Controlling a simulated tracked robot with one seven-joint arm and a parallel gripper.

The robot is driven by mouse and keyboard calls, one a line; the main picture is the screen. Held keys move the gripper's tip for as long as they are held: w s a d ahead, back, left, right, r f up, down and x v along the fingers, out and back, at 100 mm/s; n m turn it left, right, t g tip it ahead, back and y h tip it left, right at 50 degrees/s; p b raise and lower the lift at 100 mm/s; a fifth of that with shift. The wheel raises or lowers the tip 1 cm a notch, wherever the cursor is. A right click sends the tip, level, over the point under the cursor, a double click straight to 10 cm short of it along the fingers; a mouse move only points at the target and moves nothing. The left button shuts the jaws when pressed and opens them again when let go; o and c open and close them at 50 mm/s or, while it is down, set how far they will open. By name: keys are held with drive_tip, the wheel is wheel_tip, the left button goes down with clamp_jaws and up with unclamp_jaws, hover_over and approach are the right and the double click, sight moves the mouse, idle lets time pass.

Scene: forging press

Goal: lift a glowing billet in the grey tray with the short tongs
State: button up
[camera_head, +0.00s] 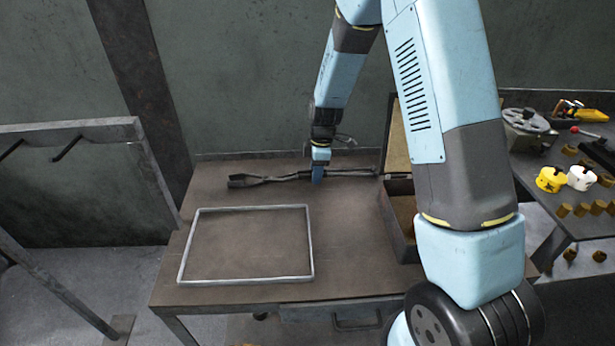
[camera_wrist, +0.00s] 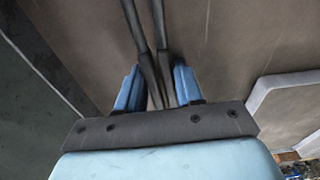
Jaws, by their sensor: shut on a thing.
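Dark metal tongs (camera_head: 272,179) lie crosswise along the back of the brown table (camera_head: 350,222), with their jaws toward the left. My gripper (camera_head: 318,177) points down over their handle section and is shut on them. In the wrist view the two dark handles of the tongs (camera_wrist: 142,50) pass between the blue fingers of my gripper (camera_wrist: 157,72). I cannot tell whether the tongs touch the table or hang just above it. A light grey rectangular rim (camera_head: 247,281), likely the grey tray, lies at the front left of the table with nothing visible inside. I see no glowing billet.
A dark open box (camera_head: 398,241) stands at the table's right, partly behind my arm. A side table at the right holds a yellow part (camera_head: 550,180), a white part (camera_head: 581,178) and several brown cylinders. A metal rack (camera_head: 70,133) stands at the left. A wall closes the back.

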clamp_jaws()
wheel_tip(320, 180, up, 10)
idle(1.2)
